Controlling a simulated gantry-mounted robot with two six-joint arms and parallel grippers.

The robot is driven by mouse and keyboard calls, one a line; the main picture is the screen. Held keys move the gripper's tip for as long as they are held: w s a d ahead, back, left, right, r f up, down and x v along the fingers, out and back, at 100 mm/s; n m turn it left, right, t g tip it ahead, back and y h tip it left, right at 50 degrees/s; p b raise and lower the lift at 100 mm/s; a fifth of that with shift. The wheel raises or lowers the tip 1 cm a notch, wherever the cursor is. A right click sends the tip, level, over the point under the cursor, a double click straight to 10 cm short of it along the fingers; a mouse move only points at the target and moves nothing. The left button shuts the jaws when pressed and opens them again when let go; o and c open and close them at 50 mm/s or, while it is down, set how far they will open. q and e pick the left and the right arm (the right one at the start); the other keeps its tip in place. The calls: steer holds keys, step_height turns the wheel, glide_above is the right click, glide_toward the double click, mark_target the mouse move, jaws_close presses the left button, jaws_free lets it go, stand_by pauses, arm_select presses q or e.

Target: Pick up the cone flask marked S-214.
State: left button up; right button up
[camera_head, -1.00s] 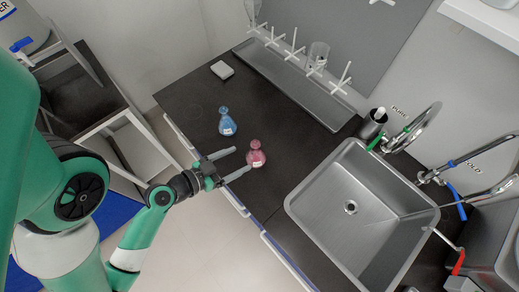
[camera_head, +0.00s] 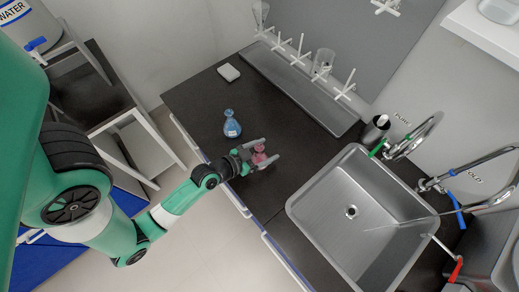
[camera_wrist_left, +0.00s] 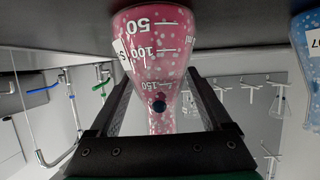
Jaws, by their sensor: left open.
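A pink speckled cone flask (camera_head: 260,156) stands on the dark counter near its front edge. It fills the middle of the left wrist view (camera_wrist_left: 158,60), with volume marks and a white label turned to one side; only an "S" reads on it. My left gripper (camera_head: 268,150) is open, with one finger on each side of the pink flask. Whether the fingers touch it I cannot tell. A blue cone flask (camera_head: 231,125) stands farther back to the left; its label ends in "7" in the left wrist view (camera_wrist_left: 312,50). My right gripper is out of view.
A steel sink (camera_head: 325,213) with taps lies to the right. A drying tray (camera_head: 288,88) with pegs and glassware runs along the back wall. A small white block (camera_head: 229,72) lies at the back left. The counter between the blue flask and tray is clear.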

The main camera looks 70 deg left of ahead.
arm_select(q)
steer(key=shift+w+f, duration=0.15)
steer(key=shift+w, duration=0.15)
jaws_close()
steer(key=shift+s, duration=0.1)
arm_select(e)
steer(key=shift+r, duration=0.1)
